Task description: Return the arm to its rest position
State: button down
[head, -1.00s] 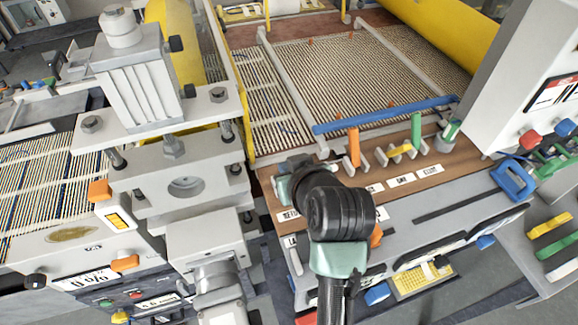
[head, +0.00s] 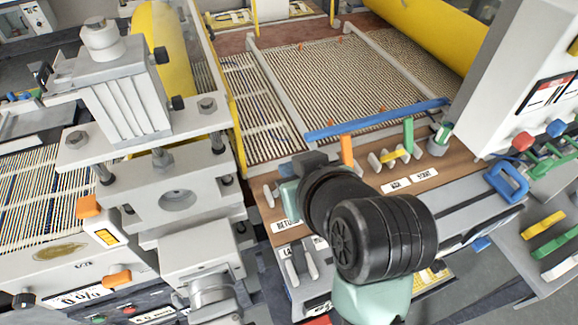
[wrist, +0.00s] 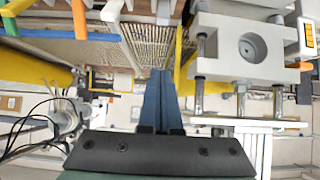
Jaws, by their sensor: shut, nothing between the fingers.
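My arm (head: 385,240) rises in the head view from the lower right, its large black joint in front of the control panel. Its far end points up and left, over the panel's left part. My gripper (wrist: 161,76) shows in the wrist view as two blue fingers pressed together, with nothing between them. The fingers are in free space, in front of the slatted mesh. I cannot make out the fingertips in the head view.
A grey press block with a round hole (head: 178,201) stands left of my arm. The wooden panel (head: 437,171) holds an orange lever (head: 346,150) and a green lever (head: 408,136). A blue bar (head: 375,119) runs behind them. A white cabinet (head: 510,85) stands at right.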

jog(key=shift+w, duration=0.1)
jog(key=w+a+r+m+t+h, duration=0.15)
jog(key=r+t, duration=0.35)
jog(key=r, duration=0.6)
jog(key=w+r+t, duration=0.2)
jog(key=r+t, duration=0.2)
jog(key=r, duration=0.7)
jog(key=s+r+m+t+h, duration=0.1)
jog(key=s+r+t, duration=0.3)
jog(key=r, duration=0.5)
jog(key=s+r+m+t, duration=0.1)
jog(key=s+r+t, duration=0.3)
jog(key=r, duration=0.5)
jog(key=shift+s+a+t+h, duration=0.2)
jog(key=shift+s+t+h, duration=0.15)
jog(key=shift+s, duration=0.5)
